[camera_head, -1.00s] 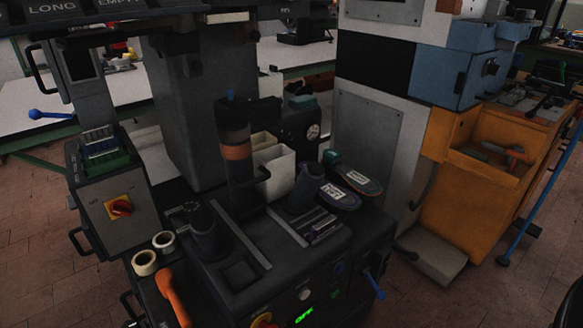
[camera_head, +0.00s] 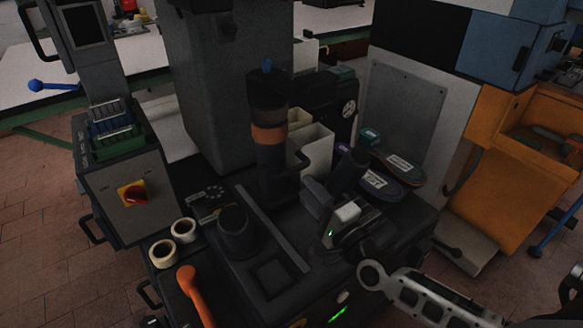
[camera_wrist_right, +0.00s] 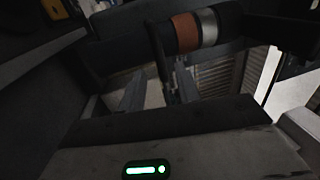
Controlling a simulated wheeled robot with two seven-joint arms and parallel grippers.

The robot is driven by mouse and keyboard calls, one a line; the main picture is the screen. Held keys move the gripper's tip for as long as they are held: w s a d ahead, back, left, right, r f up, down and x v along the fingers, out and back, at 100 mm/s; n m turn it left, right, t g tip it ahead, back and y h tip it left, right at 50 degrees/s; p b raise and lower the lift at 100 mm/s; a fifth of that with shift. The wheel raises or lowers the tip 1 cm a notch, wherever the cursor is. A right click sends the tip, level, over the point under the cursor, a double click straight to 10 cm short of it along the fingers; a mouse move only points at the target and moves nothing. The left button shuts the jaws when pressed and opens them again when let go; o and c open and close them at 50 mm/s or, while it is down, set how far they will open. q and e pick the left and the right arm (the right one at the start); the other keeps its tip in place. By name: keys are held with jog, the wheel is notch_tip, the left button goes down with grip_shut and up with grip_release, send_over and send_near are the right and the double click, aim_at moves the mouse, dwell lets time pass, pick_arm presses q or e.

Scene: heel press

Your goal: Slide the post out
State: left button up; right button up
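A tall dark post (camera_head: 268,140) with a grey band, an orange band and a blue tip stands upright at the middle of the press bed. A short dark post (camera_head: 236,232) stands left of the rail, and another short dark post (camera_head: 346,172) stands on the right. The banded post (camera_wrist_right: 190,30) crosses the top of that view. My left gripper is out of view.
White bins (camera_head: 316,150) stand behind the banded post. Shoe soles (camera_head: 385,185) lie at the bed's right. An orange lever (camera_head: 196,296), tape rolls (camera_head: 174,240) and a control box with a red switch (camera_head: 135,194) are at the left. A grey cabinet (camera_head: 405,110) stands behind right.

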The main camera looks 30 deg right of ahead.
aim_at(291, 168)
jog(key=x, duration=0.7)
jog(key=shift+w, duration=0.15)
grip_shut()
